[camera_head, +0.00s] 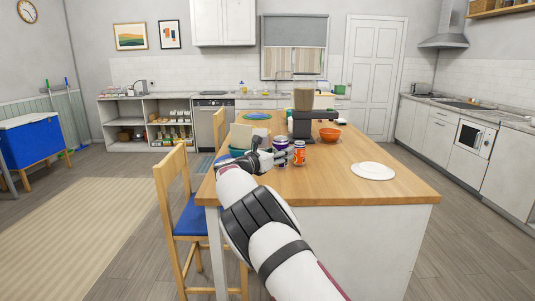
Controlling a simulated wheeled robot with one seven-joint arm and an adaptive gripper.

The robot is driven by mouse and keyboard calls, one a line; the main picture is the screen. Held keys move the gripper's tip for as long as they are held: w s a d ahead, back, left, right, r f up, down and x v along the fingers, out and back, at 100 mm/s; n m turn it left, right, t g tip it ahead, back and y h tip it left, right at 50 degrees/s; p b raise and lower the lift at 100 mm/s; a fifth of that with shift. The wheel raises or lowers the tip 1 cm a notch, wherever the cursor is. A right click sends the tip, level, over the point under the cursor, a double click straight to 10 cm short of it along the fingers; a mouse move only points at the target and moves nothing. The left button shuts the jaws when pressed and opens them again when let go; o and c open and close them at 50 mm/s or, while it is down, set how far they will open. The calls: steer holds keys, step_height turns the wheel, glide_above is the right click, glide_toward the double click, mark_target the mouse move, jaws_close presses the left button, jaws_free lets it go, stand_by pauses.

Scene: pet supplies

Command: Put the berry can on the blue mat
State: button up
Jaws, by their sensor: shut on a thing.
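My gripper (272,155) is at the near left part of the wooden table, shut on a dark purple can (281,143), which looks like the berry can. Its label is too small to read, and the gripper hides its lower part. I cannot tell if the can is touching the tabletop.
An orange-red can (299,154) stands just right of the purple can.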

steer(key=s+d+f+m+g+h+b, duration=0.1)
steer(key=s+d+f+b, duration=0.2)
steer(key=s+f, duration=0.55)
steer(key=s+d+f+m+g+h+b, duration=0.1)
steer(key=s+d+f+b, duration=0.1)
steer(key=s+f, duration=0.65)
steer(key=s+d+f+b, duration=0.25)
steer(key=s+d, duration=0.25)
steer(key=s, duration=0.5)
steer(key=s+d+f+b, duration=0.25)
steer(key=s+d, duration=0.25)
steer(key=s, duration=0.6)
step_height(320, 180, up, 8)
steer(key=p, duration=1.6)
steer(key=shift+w+a+r, duration=0.15)
steer(key=shift+w+a, duration=0.1)
steer(key=shift+w, duration=0.1)
